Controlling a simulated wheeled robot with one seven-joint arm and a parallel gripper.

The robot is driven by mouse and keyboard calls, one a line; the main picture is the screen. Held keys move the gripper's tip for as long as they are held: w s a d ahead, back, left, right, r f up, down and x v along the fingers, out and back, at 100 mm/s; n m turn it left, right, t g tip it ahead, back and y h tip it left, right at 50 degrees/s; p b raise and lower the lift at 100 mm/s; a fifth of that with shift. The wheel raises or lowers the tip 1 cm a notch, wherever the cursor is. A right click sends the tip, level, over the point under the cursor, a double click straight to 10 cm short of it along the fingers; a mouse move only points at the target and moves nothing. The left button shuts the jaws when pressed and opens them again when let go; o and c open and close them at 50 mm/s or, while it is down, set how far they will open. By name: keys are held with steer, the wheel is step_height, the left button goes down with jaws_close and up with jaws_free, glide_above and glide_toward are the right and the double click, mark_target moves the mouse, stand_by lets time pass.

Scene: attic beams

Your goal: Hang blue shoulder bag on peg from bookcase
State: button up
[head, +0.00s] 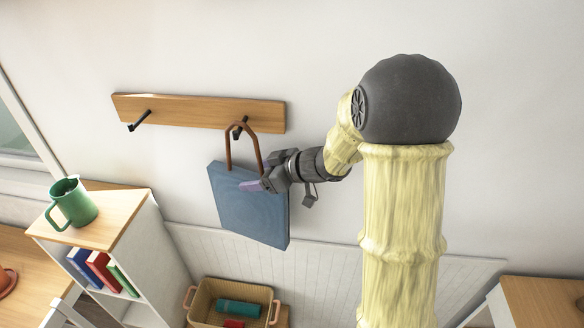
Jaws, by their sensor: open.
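The blue shoulder bag (242,206) hangs against the wall below the wooden peg rail (195,111). Its brown strap (240,129) loops up at the right peg (237,133), and appears to go over it. The bag is a little tilted. The left peg (140,120) is empty. My gripper (258,184) is open in front of the bag's upper right part, close to the strap's lower right end. From this view I cannot tell whether the fingers touch the bag.
A low bookcase (120,215) at the left holds several books (98,268) and a green mug (73,203) on top. A basket (205,300) with a teal item (238,308) stands below the bag. A wooden surface (543,300) is at lower right. The wall around the rail is clear.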

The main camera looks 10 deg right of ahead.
steer(key=b+v, duration=0.2)
steer(key=v, duration=1.4)
steer(key=shift+s+f, duration=0.1)
